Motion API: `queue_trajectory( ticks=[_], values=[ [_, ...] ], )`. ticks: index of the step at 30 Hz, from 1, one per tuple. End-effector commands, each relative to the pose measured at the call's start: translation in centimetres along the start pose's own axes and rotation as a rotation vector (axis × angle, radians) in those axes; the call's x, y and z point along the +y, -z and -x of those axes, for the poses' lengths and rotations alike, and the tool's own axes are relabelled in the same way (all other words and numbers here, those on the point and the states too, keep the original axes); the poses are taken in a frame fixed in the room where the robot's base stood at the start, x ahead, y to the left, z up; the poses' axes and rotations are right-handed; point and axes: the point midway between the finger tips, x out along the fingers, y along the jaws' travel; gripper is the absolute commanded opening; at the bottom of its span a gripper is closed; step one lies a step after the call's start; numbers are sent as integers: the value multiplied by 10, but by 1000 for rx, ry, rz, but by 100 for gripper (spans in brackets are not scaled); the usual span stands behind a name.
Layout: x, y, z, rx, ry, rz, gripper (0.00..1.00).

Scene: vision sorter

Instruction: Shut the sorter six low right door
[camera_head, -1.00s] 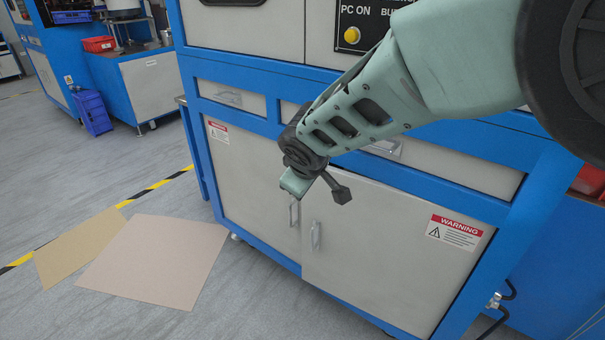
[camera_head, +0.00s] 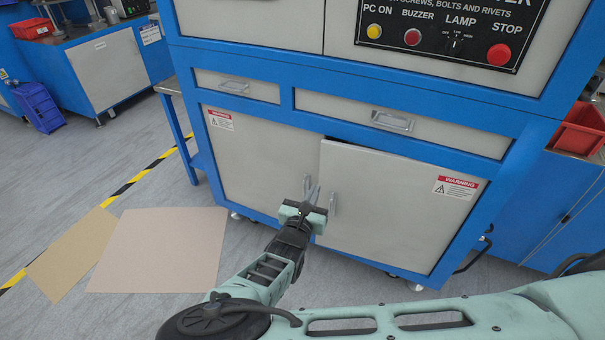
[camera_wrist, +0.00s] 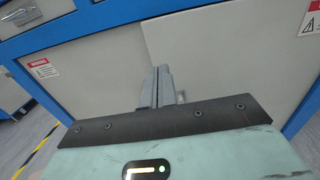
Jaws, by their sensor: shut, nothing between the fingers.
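The low right door (camera_head: 390,210) of the blue sorter is a light grey panel with a red and white warning label and an upright handle (camera_head: 332,203) near its left edge. It stands slightly ajar, with a dark gap along its top edge. The low left door (camera_head: 250,165) looks flush with the frame. My gripper (camera_head: 312,190) is shut and empty, its fingers up in front of the doors, near the left door's handle. In the wrist view the closed fingers (camera_wrist: 155,86) lie before the seam, and the right door (camera_wrist: 225,50) fills the right side. Contact cannot be told.
Two drawers with handles (camera_head: 392,122) sit above the doors, under a black control panel (camera_head: 440,40) with buttons. Flat brown sheets (camera_head: 160,250) lie on the floor at left by a yellow-black line. A red bin (camera_head: 580,130) stands at right.

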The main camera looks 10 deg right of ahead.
Motion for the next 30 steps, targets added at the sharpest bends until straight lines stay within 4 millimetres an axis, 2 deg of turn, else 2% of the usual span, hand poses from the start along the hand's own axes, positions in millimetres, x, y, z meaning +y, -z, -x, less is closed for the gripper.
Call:
queue_trajectory(
  ticks=[18,24,30],
  values=[
    [-2,2,-113,5,5,-4,0],
    [-1,2,-130,6,3,-4,0],
    [0,2,-134,6,3,-5,0]
  ],
)
